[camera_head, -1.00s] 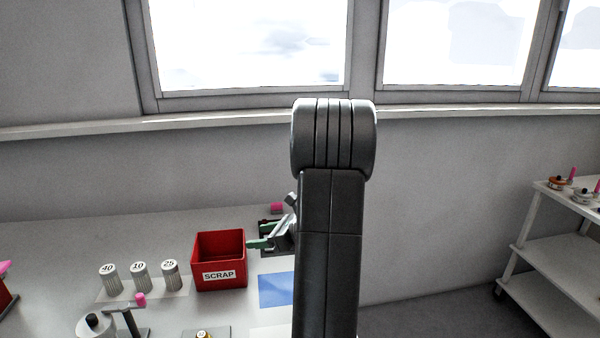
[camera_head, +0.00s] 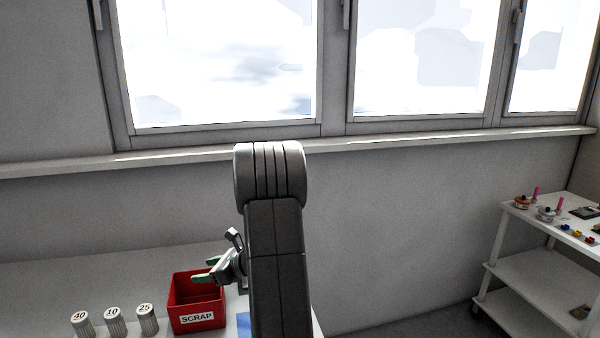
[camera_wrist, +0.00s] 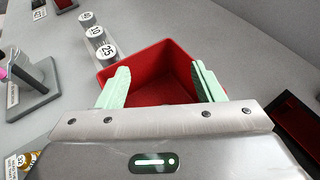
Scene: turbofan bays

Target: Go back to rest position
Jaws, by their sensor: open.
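My gripper (camera_wrist: 161,88) is open, with its two pale green fingers spread apart and nothing between them. In the wrist view it is over the red scrap bin (camera_wrist: 150,62), whose inside looks empty where it shows. In the head view my gripper (camera_head: 205,271) is beside my dark arm, above the right part of the red scrap bin (camera_head: 197,318), with its fingers pointing left. My arm hides part of the gripper and the table behind it.
Three numbered grey cylinders (camera_head: 113,322) stand left of the bin. A blue sheet (camera_head: 243,325) lies right of it. A white shelf (camera_head: 520,255) with small parts stands at the right. The wrist view shows a grey stand (camera_wrist: 38,90) and a dark red tray (camera_wrist: 300,130).

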